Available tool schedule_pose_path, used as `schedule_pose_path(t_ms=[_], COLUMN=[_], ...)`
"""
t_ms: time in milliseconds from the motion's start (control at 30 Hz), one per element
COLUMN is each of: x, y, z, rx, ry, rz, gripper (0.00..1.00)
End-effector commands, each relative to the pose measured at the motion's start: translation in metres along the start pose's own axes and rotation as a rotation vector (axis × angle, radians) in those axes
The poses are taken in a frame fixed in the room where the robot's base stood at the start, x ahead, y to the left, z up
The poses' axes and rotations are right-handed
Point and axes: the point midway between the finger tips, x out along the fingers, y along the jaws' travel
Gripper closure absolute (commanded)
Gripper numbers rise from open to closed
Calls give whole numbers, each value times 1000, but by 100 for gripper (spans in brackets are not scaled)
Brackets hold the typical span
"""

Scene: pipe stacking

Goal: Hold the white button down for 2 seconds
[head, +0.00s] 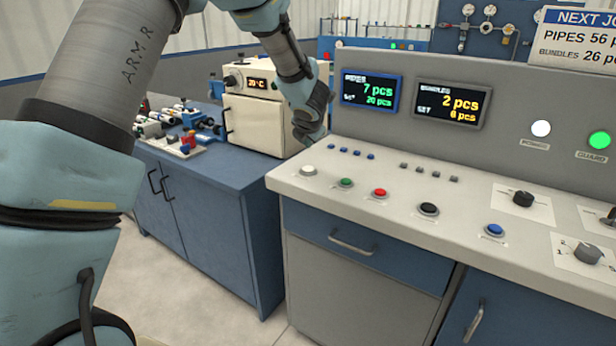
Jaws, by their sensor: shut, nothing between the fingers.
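The white button (308,171) is round and sits at the far left end of the console's pale sloping top, left of a row of coloured buttons. My gripper (316,138) points down and shows above the button in the picture, near the left end of the console. It is shut and empty. A gap shows between the fingertips and the button, so they look apart. How far behind or above the button the fingertips are, I cannot tell exactly. The button looks raised.
To the right are a green button (345,183), a red button (379,193), a black button (428,209) and a blue button (495,230). Small blue buttons (350,151) lie behind. A white oven-like box (262,125) stands on the blue cabinet at left.

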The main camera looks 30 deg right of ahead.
Motion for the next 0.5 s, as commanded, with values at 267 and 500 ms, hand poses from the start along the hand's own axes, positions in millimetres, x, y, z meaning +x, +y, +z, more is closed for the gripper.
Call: schedule_pose_path(t_ms=[267, 500], x=[31, 36], y=[-22, -26], z=[-23, -26], rx=[-1, -1], ry=[1, 0], rz=[0, 0], gripper=[100, 100])
